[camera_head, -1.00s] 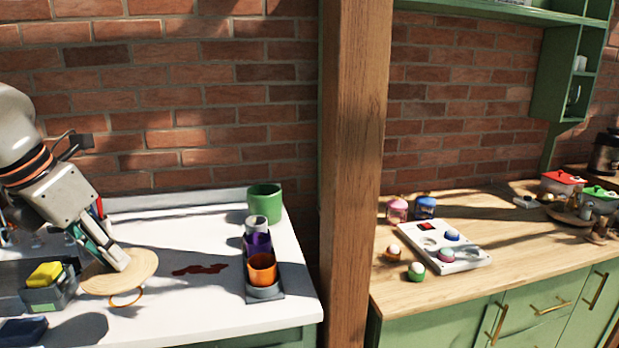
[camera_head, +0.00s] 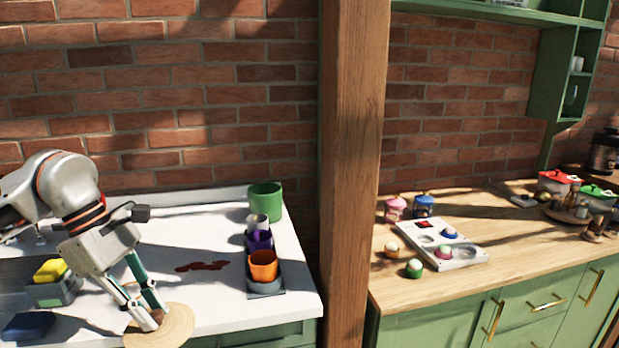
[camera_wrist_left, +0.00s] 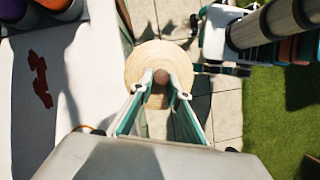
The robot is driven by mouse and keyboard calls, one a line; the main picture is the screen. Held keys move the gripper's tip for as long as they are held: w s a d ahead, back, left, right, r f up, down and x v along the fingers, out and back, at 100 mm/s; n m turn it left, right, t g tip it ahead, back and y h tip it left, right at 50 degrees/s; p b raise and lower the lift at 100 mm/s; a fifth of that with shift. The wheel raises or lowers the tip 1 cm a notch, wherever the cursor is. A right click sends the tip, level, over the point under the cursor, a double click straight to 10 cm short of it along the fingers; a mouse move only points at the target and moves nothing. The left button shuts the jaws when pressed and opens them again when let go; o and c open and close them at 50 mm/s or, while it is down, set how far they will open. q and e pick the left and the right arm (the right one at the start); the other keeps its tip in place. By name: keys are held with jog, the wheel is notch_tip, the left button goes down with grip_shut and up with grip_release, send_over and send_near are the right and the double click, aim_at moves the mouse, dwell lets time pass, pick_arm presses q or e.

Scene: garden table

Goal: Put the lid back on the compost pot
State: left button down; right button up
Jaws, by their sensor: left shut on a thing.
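The lid (camera_head: 178,328) is a round, pale wooden disc, also seen in the left wrist view (camera_wrist_left: 160,52). My left gripper (camera_head: 155,318) is shut on the lid's brown knob (camera_wrist_left: 161,77) and holds the disc at the white table's front edge. In the left wrist view the floor lies below much of the disc. A green pot (camera_head: 265,203) stands at the table's back right with its side showing; I cannot tell whether it is the compost pot.
Orange (camera_head: 263,265) and purple (camera_head: 258,240) cups stand in a row before the green pot. A dark red stain (camera_head: 201,266) marks the table (camera_head: 205,295). A grey caddy (camera_head: 52,293) holds a yellow block (camera_head: 50,270). A wooden post (camera_head: 345,170) rises at the right.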

pick_arm(q)
jog(key=s+d+f+m+g+y, duration=0.1)
jog(key=f+m+g+y, duration=0.1)
jog(key=f+m, duration=0.3)
jog(key=s+d+f+m+g+y, duration=0.1)
jog(key=f+m, duration=0.4)
jog(key=m, duration=0.6)
jog(key=shift+s+d+f+m+g+y, duration=0.2)
jog(key=shift+s+d+m+g+y, duration=0.15)
jog(key=shift+s+y, duration=0.35)
jog(key=shift+w, duration=0.1)
